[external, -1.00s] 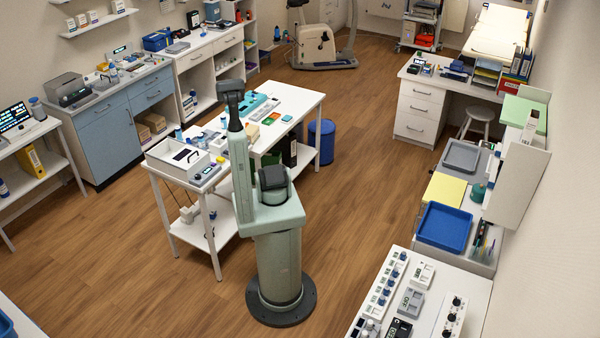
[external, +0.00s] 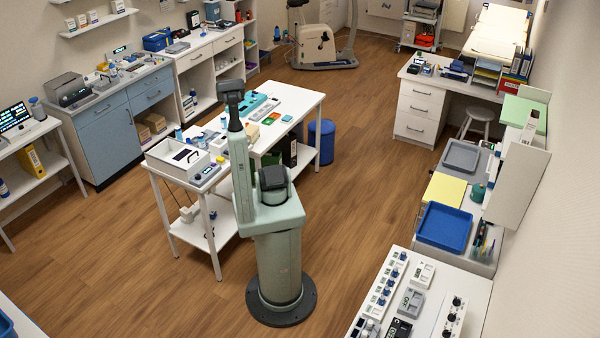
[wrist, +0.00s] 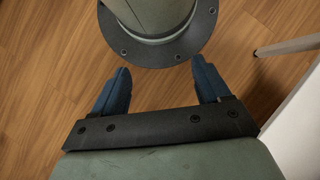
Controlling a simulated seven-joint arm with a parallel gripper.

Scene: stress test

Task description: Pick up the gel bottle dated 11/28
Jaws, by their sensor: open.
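My gripper (wrist: 159,90) shows in the wrist view with its two blue fingers wide apart. It is open and empty, pointing down toward the wooden floor and my own round base. In the external view my arm stands in front of the white table, and the gripper itself is hidden behind the arm. I cannot make out a gel bottle dated 11/28 in either view. Small blue-and-white bottles or items stand on the white table (external: 296,92), too small to read any date.
A white box (external: 178,157) and a grey device (external: 205,174) are at the table's near end. A blue bin (external: 322,132) stands beyond it. A blue tray (external: 443,228) lies on the right-hand counter. The wooden floor (external: 365,190) between is clear.

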